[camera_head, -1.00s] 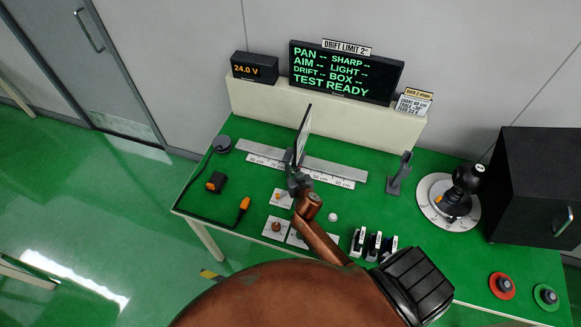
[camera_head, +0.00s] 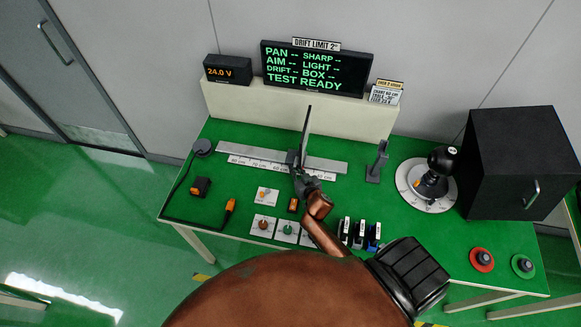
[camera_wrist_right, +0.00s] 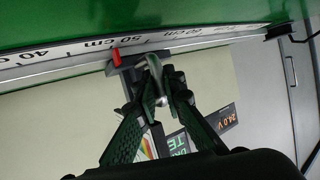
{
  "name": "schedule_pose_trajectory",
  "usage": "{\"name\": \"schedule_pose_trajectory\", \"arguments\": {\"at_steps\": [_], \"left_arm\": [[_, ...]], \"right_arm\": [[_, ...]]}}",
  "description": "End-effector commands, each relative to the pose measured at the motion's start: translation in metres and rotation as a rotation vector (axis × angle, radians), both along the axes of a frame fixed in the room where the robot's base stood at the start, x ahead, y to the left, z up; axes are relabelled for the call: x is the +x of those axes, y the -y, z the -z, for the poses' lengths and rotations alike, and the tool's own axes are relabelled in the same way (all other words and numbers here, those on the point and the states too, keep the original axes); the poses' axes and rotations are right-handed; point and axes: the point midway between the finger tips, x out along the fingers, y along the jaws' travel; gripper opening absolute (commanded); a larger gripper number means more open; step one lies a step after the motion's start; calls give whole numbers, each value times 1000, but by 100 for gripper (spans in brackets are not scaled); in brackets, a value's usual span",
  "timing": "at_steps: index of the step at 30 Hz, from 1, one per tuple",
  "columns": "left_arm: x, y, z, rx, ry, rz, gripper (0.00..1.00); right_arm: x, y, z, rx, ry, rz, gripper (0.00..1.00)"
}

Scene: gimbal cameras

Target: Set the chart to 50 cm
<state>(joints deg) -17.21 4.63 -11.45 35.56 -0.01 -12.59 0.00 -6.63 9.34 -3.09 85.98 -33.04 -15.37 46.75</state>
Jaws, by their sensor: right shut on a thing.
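The chart (camera_head: 306,128) is a thin upright board seen nearly edge-on in the head view. It stands on a carriage on the grey rail (camera_head: 240,153), which has a white centimetre scale (camera_head: 250,164) along its front. In the right wrist view, a red pointer (camera_wrist_right: 116,56) sits by the "50 cm" label (camera_wrist_right: 100,43); the exact reading is unclear. My right gripper (camera_wrist_right: 160,92) is shut on the carriage's silver handle (camera_wrist_right: 155,72). In the head view, the right gripper (camera_head: 301,182) is at the carriage, partly hidden by its arm. My left gripper is not in view.
A black display (camera_head: 316,70) reads "TEST READY" behind the rail. A grey post (camera_head: 377,162), a dial with a black joystick-like head (camera_head: 441,160) and a black box (camera_head: 520,160) stand to the right. Switches (camera_head: 361,233) and knobs (camera_head: 275,227) lie near the front edge.

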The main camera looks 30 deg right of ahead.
Motion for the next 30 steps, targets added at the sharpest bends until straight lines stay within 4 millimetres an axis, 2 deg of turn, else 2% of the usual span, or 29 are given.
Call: {"name": "schedule_pose_trajectory", "arguments": {"at_steps": [5, 6, 13, 23, 26, 30], "left_arm": [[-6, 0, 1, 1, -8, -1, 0], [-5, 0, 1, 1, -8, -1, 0], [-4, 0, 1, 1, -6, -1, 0], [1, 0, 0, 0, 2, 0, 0], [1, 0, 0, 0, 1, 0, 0], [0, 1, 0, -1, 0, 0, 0]], "right_arm": [[0, 0, 0, -2, 1, 0, 0], [0, 0, 0, -2, 1, 0, 11], [0, 0, 0, -1, 1, 1, 27], [-3, 0, -1, 0, 0, 1, 27], [-12, -1, -4, -2, 0, 1, 27], [-36, -6, -13, 1, -1, 1, 27]]}}
